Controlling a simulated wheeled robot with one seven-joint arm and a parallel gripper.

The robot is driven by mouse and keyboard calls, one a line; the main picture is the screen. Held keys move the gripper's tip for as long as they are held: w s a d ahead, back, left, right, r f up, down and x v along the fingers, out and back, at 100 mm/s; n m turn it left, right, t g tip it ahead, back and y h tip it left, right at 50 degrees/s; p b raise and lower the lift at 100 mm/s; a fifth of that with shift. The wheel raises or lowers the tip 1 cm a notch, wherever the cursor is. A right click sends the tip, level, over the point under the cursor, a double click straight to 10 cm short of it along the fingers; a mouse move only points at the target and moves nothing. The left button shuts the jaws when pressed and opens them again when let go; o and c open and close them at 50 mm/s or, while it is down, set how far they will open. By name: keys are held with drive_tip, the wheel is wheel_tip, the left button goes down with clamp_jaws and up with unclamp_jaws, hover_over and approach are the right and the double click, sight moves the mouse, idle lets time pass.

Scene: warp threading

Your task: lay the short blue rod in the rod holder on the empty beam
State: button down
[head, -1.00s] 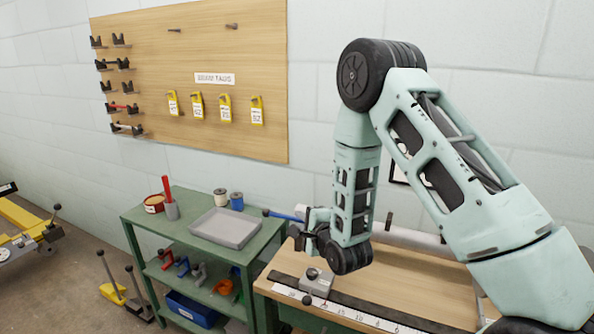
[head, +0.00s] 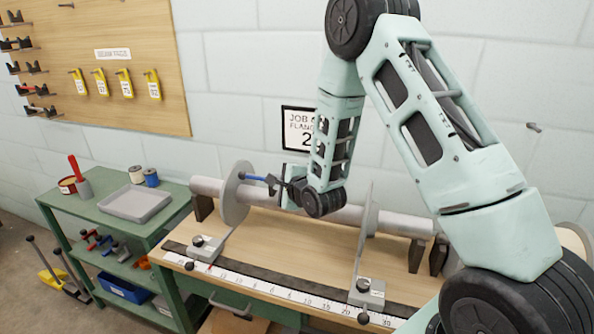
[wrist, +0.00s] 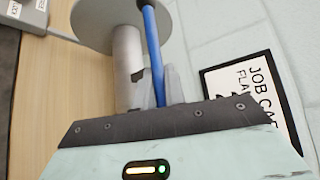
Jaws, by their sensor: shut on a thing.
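My gripper (head: 281,190) is shut on the short blue rod (head: 256,178), which sticks out to the left of the jaws. In the wrist view the blue rod (wrist: 152,40) runs up from between the fingers (wrist: 162,88). The bare grey beam (head: 340,215) lies across the wooden bench, with a round flange (head: 235,200) near its left end and another (head: 368,222) farther right. My gripper is in front of the beam in the head view, between the flanges. The rod's far end overlaps the left flange; I cannot tell whether they touch. My wrist hides part of the beam.
Black rod brackets (head: 38,90) hang on the wooden wall board at left, some holding rods. A green shelf cart (head: 95,215) with a grey tray (head: 135,203) stands left of the bench. A ruler (head: 255,285) and grey blocks lie along the bench front.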

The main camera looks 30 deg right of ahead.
drive_tip(key=w+d+r+m+g+b, duration=0.1)
drive_tip(key=w+d+r+m+b, duration=0.15)
drive_tip(key=d, duration=0.45)
drive_tip(key=shift+n, duration=0.35)
drive_tip(key=shift+s+a+f+b, duration=0.1)
drive_tip(key=shift+s+f+b, duration=0.05)
drive_tip(key=shift+f+b, duration=1.7)
drive_tip(key=shift+s+a+f+b, duration=0.1)
drive_tip(key=shift+f+b, duration=1.15)
drive_tip(key=shift+f, duration=1.05)
